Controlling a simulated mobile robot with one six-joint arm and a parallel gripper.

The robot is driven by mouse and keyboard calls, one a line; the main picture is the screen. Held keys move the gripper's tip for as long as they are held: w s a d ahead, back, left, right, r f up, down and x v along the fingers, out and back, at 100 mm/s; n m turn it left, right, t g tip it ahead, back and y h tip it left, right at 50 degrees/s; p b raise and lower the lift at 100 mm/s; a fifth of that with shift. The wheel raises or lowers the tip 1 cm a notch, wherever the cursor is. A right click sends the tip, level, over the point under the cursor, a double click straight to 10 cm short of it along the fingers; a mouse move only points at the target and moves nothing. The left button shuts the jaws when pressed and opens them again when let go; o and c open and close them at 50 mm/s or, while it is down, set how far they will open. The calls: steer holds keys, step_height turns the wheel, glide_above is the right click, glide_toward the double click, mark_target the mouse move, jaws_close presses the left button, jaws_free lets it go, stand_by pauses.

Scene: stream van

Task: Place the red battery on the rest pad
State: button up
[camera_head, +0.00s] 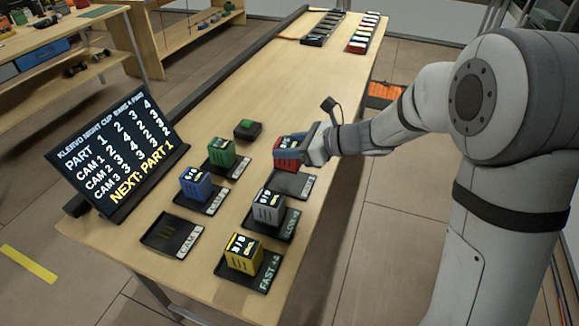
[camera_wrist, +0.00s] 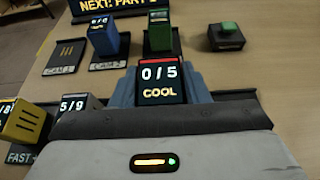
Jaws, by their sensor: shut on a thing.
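The red battery (camera_head: 286,151) is in my gripper (camera_head: 300,152). In the wrist view its screen (camera_wrist: 160,82) reads 0/5 COOL, and blue-grey fingers stand on both sides of it. A dark pad (camera_head: 293,184) lies below and just in front of the battery, at the table's right edge. Its label is too small to read, so I cannot be sure that it is the rest pad. The battery looks upright over the pad's back part. I cannot tell whether its base touches the pad, and the wrist view hides the base.
A grey battery (camera_head: 268,206) and a yellow battery (camera_head: 243,252) stand on pads nearer me. Blue (camera_head: 195,183) and green (camera_head: 221,152) batteries stand on camera pads. The CAM 1 pad (camera_head: 165,238) is empty. A green-button box (camera_head: 247,129) and a scoreboard (camera_head: 110,150) stand left.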

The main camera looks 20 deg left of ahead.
mark_target(289, 161)
steer(key=shift+f+b, duration=0.55)
steer(key=shift+f, duration=2.25)
steer(key=o, duration=1.2)
steer(key=shift+r, duration=0.1)
steer(key=shift+r+p, duration=0.2)
steer(key=shift+p, duration=0.1)
steer(key=w+v, duration=0.1)
steer(key=v, duration=1.1)
steer(key=s+d+n+h, duration=0.4)
steer(key=s+d+n, duration=0.2)
steer(key=d, duration=0.1)
steer(key=s+d+n+h, duration=0.5)
steer(key=s+d+n, duration=0.1)
steer(key=d, duration=0.1)
steer(key=s+d+r+n+t+h, duration=0.1)
steer(key=s+d+n+h, duration=0.3)
steer(key=s+d+n, duration=0.2)
steer(key=shift+s+d+n+p, duration=0.4)
steer(key=shift+s+d, duration=0.05)
steer(key=shift+s, duration=0.1)
